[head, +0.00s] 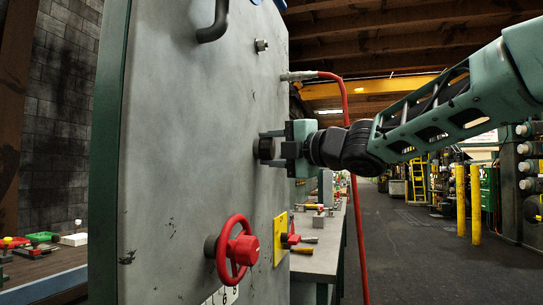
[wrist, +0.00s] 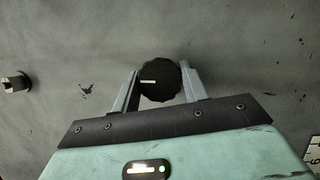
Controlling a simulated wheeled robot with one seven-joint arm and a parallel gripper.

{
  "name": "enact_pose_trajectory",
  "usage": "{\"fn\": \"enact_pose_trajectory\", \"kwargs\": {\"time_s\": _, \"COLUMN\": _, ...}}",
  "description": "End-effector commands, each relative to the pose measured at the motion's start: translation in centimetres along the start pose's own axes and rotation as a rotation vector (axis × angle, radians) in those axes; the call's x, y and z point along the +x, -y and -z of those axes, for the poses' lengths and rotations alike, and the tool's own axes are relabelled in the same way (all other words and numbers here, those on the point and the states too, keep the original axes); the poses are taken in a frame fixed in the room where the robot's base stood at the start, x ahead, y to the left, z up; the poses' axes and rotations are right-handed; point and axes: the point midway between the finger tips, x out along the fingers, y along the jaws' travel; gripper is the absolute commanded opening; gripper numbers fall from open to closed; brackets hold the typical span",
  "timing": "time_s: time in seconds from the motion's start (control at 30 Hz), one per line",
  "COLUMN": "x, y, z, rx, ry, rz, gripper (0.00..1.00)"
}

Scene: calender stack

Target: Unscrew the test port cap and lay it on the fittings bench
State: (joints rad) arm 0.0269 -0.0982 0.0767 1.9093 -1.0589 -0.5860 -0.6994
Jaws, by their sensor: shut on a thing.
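The test port cap (wrist: 160,82) is a round black knob with a ribbed rim and a short pale mark on its face. It sits against the grey upright panel (head: 190,130). In the head view the cap (head: 266,148) shows as a dark disc at the panel's face. My gripper (wrist: 158,88) is shut on the cap, one finger on each side of it. The fittings bench (head: 318,262) appears to be the grey-topped bench behind the panel at the lower middle of the head view, with small tools and fittings on it.
A red handwheel (head: 238,250) sticks out of the panel below my gripper, beside a yellow plate (head: 280,238). A red hose (head: 347,120) runs from a fitting at the panel's upper right edge and hangs down past the bench. A dark handle (head: 214,22) is higher up.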

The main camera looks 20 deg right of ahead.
Motion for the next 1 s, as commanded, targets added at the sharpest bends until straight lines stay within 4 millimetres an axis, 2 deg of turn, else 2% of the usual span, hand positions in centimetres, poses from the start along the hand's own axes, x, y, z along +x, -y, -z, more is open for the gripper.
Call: {"fn": "enact_pose_trajectory", "kwargs": {"time_s": 1.0, "x": -0.01, "y": 0.07, "z": 0.04, "rx": -0.1, "ry": 0.0, "rz": -0.046, "gripper": 0.24}}
